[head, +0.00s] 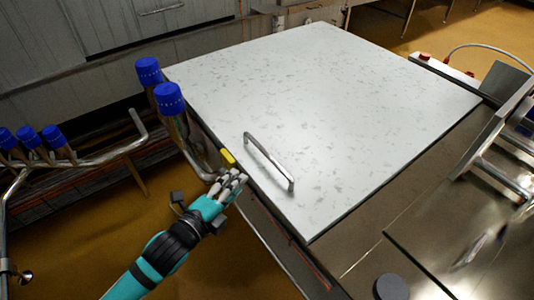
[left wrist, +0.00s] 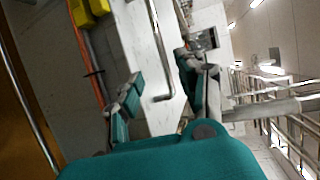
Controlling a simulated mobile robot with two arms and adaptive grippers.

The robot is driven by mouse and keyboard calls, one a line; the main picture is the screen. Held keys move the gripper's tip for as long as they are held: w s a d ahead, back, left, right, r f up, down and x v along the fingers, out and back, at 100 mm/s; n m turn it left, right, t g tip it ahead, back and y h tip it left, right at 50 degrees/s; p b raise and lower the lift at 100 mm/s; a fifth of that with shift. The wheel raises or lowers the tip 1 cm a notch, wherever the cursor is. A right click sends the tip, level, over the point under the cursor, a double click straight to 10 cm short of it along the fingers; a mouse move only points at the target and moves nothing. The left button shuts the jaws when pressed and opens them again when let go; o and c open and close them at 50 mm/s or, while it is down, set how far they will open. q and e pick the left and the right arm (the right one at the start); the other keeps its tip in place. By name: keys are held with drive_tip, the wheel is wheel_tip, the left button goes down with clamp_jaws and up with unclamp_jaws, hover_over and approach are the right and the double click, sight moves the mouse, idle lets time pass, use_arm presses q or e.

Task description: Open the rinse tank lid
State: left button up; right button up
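The rinse tank lid (head: 330,110) is a large pale, speckled panel lying flat in the head view. A metal bar handle (head: 270,163) stands on its near-left part. My left gripper (head: 238,178) is at the lid's left edge, just left of the handle and apart from it. In the left wrist view, the fingers of my left gripper (left wrist: 160,72) are spread. The handle (left wrist: 158,45) shows in the space between them, farther off, against the pale lid (left wrist: 130,40). Nothing is held. My right gripper is not in view.
Pipes with blue caps (head: 169,98) rise close to the lid's left edge. A yellow part (head: 228,157) sits beside my left gripper and also shows in the wrist view (left wrist: 90,10). A metal frame (head: 500,140) stands to the right. The lid's top is clear.

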use_arm(q)
approach(267, 153)
drive_tip(key=x, duration=1)
drive_tip(key=shift+w+f, duration=0.1)
drive_tip(key=shift+f, duration=0.3)
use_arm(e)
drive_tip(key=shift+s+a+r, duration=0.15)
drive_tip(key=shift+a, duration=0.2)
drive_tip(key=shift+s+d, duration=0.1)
use_arm(q)
clamp_jaws()
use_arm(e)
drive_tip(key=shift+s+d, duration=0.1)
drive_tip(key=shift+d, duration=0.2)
